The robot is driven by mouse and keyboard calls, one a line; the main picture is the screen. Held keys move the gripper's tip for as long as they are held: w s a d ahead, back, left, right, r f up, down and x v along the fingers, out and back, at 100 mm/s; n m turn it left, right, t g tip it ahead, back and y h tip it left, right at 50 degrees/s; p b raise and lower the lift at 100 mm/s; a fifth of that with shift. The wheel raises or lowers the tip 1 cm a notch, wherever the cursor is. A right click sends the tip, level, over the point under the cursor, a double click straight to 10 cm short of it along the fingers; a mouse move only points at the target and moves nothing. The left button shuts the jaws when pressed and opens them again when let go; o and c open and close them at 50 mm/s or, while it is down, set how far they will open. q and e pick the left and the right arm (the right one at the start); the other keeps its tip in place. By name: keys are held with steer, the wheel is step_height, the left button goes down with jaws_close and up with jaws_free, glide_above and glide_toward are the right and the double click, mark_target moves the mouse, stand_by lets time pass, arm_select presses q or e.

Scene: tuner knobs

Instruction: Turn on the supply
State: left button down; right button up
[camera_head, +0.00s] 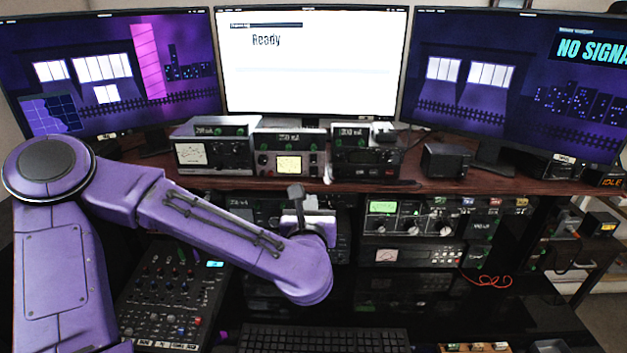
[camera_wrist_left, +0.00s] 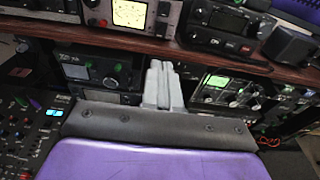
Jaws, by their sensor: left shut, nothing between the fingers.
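My left gripper (camera_head: 296,192) reaches in from the left, in front of the shelf edge; its fingers are shut with nothing between them. It also shows in the left wrist view (camera_wrist_left: 161,66), pointing toward the equipment below the shelf. A dark unit with a dial (camera_wrist_left: 110,80) sits just left of the fingertips in the wrist view. A unit with a green-lit display and knobs (camera_head: 410,220) is right of the gripper in the head view. I cannot tell which unit is the supply. My forearm hides part of the lower rack. My right gripper is not in view.
Several small units, one with a lit yellow screen (camera_head: 289,164), stand on the wooden shelf (camera_head: 440,184) above. A mixer (camera_head: 170,295) is at lower left and a keyboard (camera_head: 322,340) at the bottom. The middle monitor (camera_head: 310,75) reads "Ready".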

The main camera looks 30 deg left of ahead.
mark_target(314, 176)
arm_select(q)
steer(key=p+x, duration=0.5)
steer(key=x, duration=0.6)
steer(key=shift+w+a, duration=0.25)
steer(key=shift+w, duration=0.05)
steer(key=shift+w+a+f, duration=0.2)
steer(key=shift+w, duration=0.2)
